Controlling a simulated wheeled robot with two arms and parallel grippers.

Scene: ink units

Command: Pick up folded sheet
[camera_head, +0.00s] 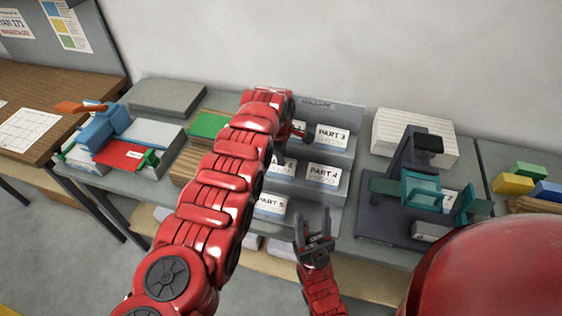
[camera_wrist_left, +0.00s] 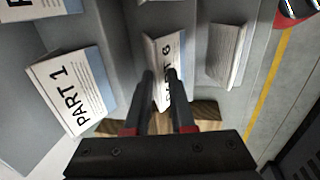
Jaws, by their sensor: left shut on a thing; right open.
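White folded sheets stand in a grey stepped rack (camera_head: 345,165), with labels such as PART 3 (camera_head: 332,135), PART 4 (camera_head: 325,177) and PART 5 (camera_head: 270,205). The PART 6 sheet (camera_wrist_left: 166,62) shows between the fingers of my left gripper (camera_wrist_left: 161,78) in the left wrist view. My left gripper is shut on it at the rack. In the head view my left arm covers part of that sheet and most of the gripper. A PART 1 sheet (camera_wrist_left: 72,92) stands to its left in the wrist view. My right gripper (camera_head: 313,222) is open and empty in front of the rack.
A dark grey stand with teal parts (camera_head: 420,190) is right of the rack, before a white paper stack (camera_head: 415,130). A blue and orange device (camera_head: 103,125) is at the left. Coloured blocks (camera_head: 528,180) lie at the far right. A wall stands behind the table.

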